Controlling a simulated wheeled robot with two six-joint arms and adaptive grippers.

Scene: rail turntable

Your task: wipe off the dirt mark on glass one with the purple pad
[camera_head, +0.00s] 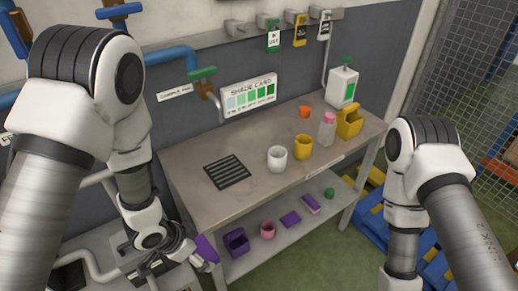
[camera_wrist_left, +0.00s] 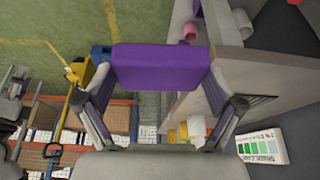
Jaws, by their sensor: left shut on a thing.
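My left gripper (camera_head: 203,256) is at the lower left of the head view, in front of the bench's left end. It is shut on a purple pad (camera_head: 206,248). In the left wrist view the purple pad (camera_wrist_left: 160,67) spans the two fingers, its broad face plain. I cannot pick out glass one or a dirt mark on it in either view. My right arm (camera_head: 405,215) comes in from the right, and its gripper is out of view.
The bench (camera_head: 202,198) carries a black grille (camera_head: 227,172), white cup (camera_head: 277,158), yellow cup (camera_head: 303,147), pink-capped bottle (camera_head: 327,131) and yellow caddy (camera_head: 349,124). A purple bin (camera_head: 236,242) and pink cup (camera_head: 267,230) stand on its lower shelf. The bench top's front left is clear.

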